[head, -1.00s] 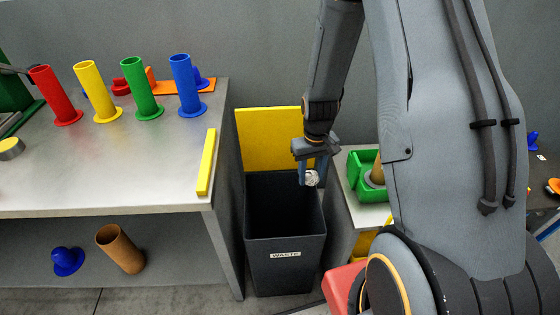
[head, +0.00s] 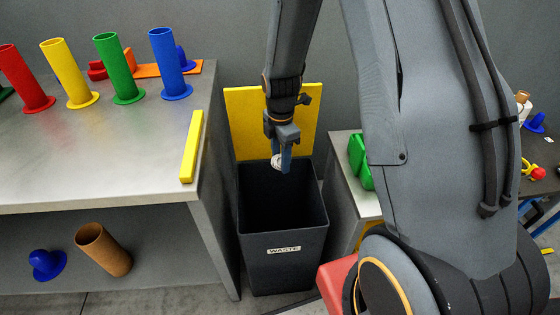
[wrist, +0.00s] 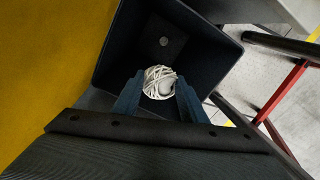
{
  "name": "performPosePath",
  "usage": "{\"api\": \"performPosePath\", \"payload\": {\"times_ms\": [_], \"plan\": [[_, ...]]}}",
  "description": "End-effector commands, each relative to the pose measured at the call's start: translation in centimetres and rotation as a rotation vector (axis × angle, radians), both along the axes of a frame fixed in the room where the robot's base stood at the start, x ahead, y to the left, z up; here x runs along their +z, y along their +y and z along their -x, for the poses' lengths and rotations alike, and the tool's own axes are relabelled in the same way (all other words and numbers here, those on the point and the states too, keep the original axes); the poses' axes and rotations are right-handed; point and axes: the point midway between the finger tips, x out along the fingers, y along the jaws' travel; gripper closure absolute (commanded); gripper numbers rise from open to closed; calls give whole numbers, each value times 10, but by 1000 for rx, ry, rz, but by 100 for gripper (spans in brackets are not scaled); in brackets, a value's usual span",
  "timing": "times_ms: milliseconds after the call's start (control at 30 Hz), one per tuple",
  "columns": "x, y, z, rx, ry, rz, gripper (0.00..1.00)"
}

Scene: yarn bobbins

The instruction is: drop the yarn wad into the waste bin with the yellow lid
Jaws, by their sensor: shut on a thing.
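The yarn wad is a small white ball of wound thread (wrist: 160,82). It also shows in the head view (head: 277,162). My gripper (head: 282,160) is shut on it and holds it over the open mouth of the waste bin. The dark waste bin (head: 283,262) stands on the floor with a "WASTE" label on its front. Its yellow lid (head: 243,115) stands raised open at the back. In the wrist view my gripper's fingers (wrist: 160,98) grip the wad from both sides, with the bin's inner wall (wrist: 125,60) and floor below it.
A grey bench (head: 100,165) with red, yellow, green and blue tubes stands left of the bin. A yellow bar (head: 192,147) lies near its right edge. A brown tube (head: 104,250) lies on the lower shelf. A small table (head: 350,180) with a green container stands to the right.

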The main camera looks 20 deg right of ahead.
Motion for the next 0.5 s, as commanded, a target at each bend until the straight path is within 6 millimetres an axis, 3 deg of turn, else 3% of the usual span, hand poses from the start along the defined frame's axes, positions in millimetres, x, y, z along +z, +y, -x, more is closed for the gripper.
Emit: {"api": "performPosePath", "payload": {"times_ms": [267, 500], "plan": [[-13, 1, -1, 20, 0, 0, 83], [-38, 1, -1, 19, -1, 0, 83]]}}
